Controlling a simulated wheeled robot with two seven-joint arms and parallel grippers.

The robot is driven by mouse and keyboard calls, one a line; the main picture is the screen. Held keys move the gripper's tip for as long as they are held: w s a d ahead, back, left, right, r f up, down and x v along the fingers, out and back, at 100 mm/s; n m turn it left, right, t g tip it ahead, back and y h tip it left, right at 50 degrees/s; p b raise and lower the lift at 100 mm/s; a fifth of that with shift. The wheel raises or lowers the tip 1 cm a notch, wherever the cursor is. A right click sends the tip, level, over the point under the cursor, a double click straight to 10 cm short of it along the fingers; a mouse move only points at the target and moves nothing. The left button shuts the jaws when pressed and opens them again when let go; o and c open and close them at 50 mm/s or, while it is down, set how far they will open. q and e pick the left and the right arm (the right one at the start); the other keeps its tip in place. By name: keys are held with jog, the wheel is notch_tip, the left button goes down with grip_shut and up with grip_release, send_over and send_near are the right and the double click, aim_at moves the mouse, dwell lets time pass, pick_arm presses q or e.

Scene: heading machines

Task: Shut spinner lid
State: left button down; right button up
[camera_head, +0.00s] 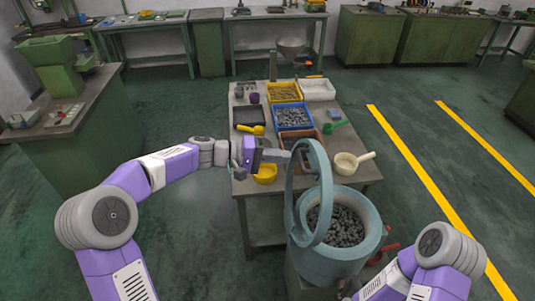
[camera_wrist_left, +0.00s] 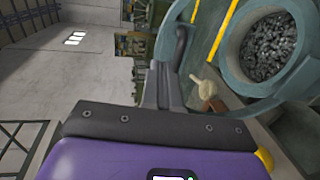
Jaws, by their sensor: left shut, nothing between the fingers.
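The spinner (camera_head: 370,247) is a pale blue-green drum at the lower middle right, full of dark grey metal pieces (camera_head: 342,225). Its lid (camera_head: 294,190) is a ring of the same colour, standing open and nearly upright over the drum's left side. My left gripper (camera_head: 283,154) is shut and empty, just left of the lid's upper edge; I cannot tell whether it touches. In the left wrist view the shut fingers (camera_wrist_left: 165,88) show beside the lid's curved rim (camera_wrist_left: 172,22), with the drum (camera_wrist_left: 235,65) beyond. My right gripper is out of view; only its arm shows at lower right.
A worktable (camera_head: 240,187) behind the spinner bears a yellow bin (camera_head: 285,93), a blue bin (camera_head: 293,116), a cream scoop (camera_head: 347,163), a green scoop (camera_head: 332,127) and yellow scoops. A green machine (camera_head: 57,75) stands left. Floor right of the table is clear, with yellow lines (camera_head: 410,155).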

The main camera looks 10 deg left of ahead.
aim_at(317, 158)
pick_arm(q)
jog(key=x, duration=0.7)
jog(key=shift+w+d+p, duration=0.15)
jog(key=shift+d+p, duration=0.15)
jog(key=shift+p, duration=0.1)
jog(key=shift+d, duration=0.1)
